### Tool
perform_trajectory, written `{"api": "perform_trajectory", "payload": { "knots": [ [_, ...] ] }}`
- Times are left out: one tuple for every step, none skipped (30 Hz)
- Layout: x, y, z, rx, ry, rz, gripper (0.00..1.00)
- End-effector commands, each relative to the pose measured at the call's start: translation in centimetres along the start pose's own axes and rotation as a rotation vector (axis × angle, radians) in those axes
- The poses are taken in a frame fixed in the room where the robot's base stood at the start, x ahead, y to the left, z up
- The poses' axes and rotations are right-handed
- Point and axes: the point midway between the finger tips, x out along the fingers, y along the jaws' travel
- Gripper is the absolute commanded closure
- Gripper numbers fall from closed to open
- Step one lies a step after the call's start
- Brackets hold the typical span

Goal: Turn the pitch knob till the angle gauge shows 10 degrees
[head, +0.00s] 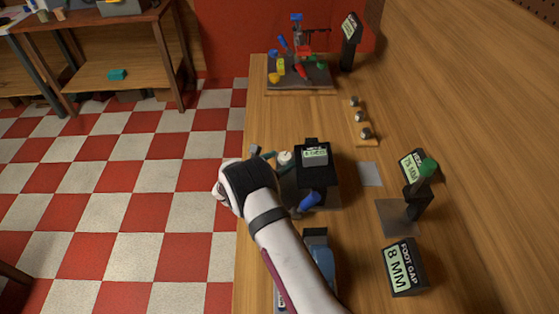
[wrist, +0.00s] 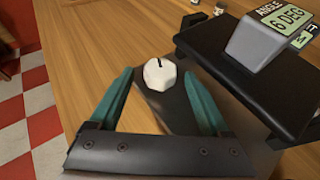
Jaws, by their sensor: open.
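The pitch knob (wrist: 160,74) is a white faceted knob with a dark mark near its top edge. It stands on a dark base plate (wrist: 160,107). In the head view the knob (head: 285,157) is just right of my gripper. My gripper (wrist: 162,88) is open, its two teal fingers on either side of the knob; I cannot tell whether they touch it. The angle gauge (wrist: 285,16) sits on top of a black housing at the right and reads 6 DEG. The gauge also shows in the head view (head: 315,154), too small to read surely.
A blue-handled part (head: 309,201) lies by the black housing. A FOOT GAP display (head: 402,268) reads 8 MM. Another display (head: 412,166) with a green-topped part stands at the right. Small round knobs (head: 359,117) sit further back on the bench. The bench's left edge is close to my gripper.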

Motion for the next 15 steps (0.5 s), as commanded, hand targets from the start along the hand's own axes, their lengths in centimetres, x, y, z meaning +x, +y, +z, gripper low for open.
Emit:
{"api": "perform_trajectory", "payload": {
  "knots": [
    [0.0,0.0,0.0,0.0,0.0,0.0,0.19],
    [-0.01,0.0,0.0,0.0,0.0,0.0,0.19],
    [-0.02,0.0,0.0,0.0,0.0,0.0,0.19],
    [-0.02,0.0,0.0,0.0,0.0,0.0,0.19],
    [-0.03,0.0,0.0,0.0,0.0,0.0,0.22],
    [-0.03,0.0,0.0,0.0,0.0,0.0,0.3],
    [-0.03,0.0,0.0,0.0,0.0,0.0,0.35],
    [-0.04,0.0,0.0,0.0,0.0,0.0,0.4],
    [-0.04,0.0,0.0,0.0,0.0,0.0,0.48],
    [-0.04,0.0,0.0,0.0,0.0,0.0,0.53],
    [-0.04,0.0,0.0,0.0,0.0,0.0,0.58],
    [-0.05,0.0,0.0,0.0,0.0,0.0,0.66],
    [-0.05,0.0,0.0,0.0,0.0,0.0,0.71],
    [-0.05,0.0,0.0,0.0,0.0,0.0,0.76],
    [-0.06,0.0,0.0,0.0,0.0,0.0,0.84]
  ]
}}
